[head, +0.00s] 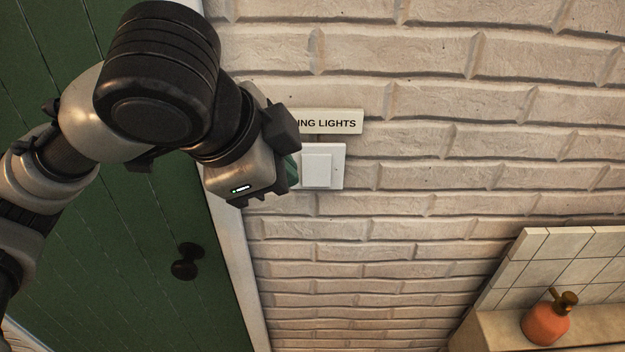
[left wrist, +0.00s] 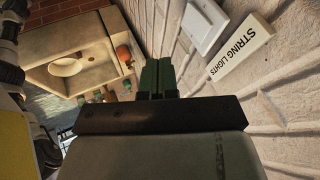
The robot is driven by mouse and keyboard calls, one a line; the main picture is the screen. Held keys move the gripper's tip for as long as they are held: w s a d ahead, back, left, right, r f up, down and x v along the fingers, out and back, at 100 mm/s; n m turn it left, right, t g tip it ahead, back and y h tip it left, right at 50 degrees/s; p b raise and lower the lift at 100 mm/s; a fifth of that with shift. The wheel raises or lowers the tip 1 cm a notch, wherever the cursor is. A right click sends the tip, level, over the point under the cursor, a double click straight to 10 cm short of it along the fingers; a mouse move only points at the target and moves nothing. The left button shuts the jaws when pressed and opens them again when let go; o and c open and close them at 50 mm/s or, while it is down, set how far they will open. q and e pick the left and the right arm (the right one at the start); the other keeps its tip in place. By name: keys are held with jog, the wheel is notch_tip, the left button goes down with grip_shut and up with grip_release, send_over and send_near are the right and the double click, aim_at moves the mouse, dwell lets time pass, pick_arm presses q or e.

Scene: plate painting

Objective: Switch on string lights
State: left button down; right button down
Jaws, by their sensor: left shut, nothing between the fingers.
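A white wall switch (head: 318,167) is fixed to the brick wall, just below a label (head: 338,122) whose visible part reads "ING LIGHTS". In the left wrist view the switch (left wrist: 204,22) is near the top and the label (left wrist: 240,50) reads "STRING LIGHTS". My left gripper (head: 296,168) is at the left edge of the switch in the head view, and it covers part of the label. Its green fingers (left wrist: 158,77) are shut with nothing between them, beside the switch; I cannot tell whether they touch it. My right gripper is not in view.
A green door (head: 150,270) with a dark knob (head: 186,262) is left of the wall. An orange bottle (head: 546,318) stands on a ledge at lower right. A basin (left wrist: 70,68) shows in the left wrist view. The wall right of the switch is clear.

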aim_at(313, 181)
pick_arm(q)
jog(key=shift+w, duration=0.1)
jog(key=w+d+f+p, duration=0.1)
jog(key=w+f, duration=0.1)
jog(key=f, duration=0.1)
jog(key=w+d+f+p, duration=0.1)
jog(key=w+f, duration=0.1)
jog(key=w, duration=0.1)
jog(key=w+d+f+p, duration=0.1)
jog(key=w+f, duration=0.2)
jog(key=shift+w+d+f, duration=0.2)
jog(key=shift+d+f, duration=0.1)
dwell(0.4)
jog(key=shift+w+f+t, duration=0.15)
jog(key=shift+f+t, duration=0.05)
jog(key=shift+t, duration=0.1)
jog(key=shift+w+r, duration=0.1)
